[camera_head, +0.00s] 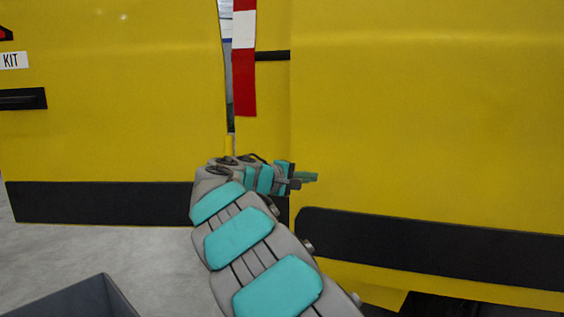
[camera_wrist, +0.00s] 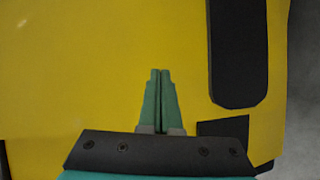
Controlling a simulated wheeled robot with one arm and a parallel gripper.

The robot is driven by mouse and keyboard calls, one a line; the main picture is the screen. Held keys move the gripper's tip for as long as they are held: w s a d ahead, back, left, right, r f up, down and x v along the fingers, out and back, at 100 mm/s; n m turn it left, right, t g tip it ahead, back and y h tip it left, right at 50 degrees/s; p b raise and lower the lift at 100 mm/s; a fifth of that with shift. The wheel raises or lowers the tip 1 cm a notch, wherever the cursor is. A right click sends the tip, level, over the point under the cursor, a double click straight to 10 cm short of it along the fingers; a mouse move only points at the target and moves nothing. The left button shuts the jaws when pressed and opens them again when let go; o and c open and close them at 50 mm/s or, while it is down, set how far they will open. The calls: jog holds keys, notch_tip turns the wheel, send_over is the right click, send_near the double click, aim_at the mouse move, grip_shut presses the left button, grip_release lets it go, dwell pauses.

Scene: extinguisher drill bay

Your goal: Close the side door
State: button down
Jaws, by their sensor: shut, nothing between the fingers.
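A yellow side panel with a black lower strip fills the left of the head view, and another yellow panel (camera_head: 430,130) fills the right. I cannot tell for certain which is the side door. A narrow slit shows between them, beside a red and white striped strip (camera_head: 244,60). My gripper (camera_head: 314,178) is shut and empty, pointing right in front of the right panel's near edge. In the wrist view its closed green fingers (camera_wrist: 160,72) lie over a yellow surface (camera_wrist: 90,70). I cannot tell whether they touch it.
A KIT label (camera_head: 12,61) and a black handle (camera_head: 22,98) are on the left panel. A black strip (camera_head: 430,248) runs along the right panel's bottom. A dark grey box (camera_head: 85,297) stands at the lower left. Bare grey floor (camera_head: 150,255) shows beside it.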

jog(key=w+a+r+n+t+y, duration=0.1)
jog(key=w+a+n+t, duration=0.35)
jog(key=a, duration=1.15)
jog(key=w+d+m, duration=0.1)
jog(key=w+d, duration=0.7)
jog(key=d, duration=0.1)
jog(key=shift+w+d+p, duration=0.35)
jog(key=shift+d+p, duration=0.05)
jog(key=shift+p, duration=0.05)
jog(key=shift+d, duration=0.1)
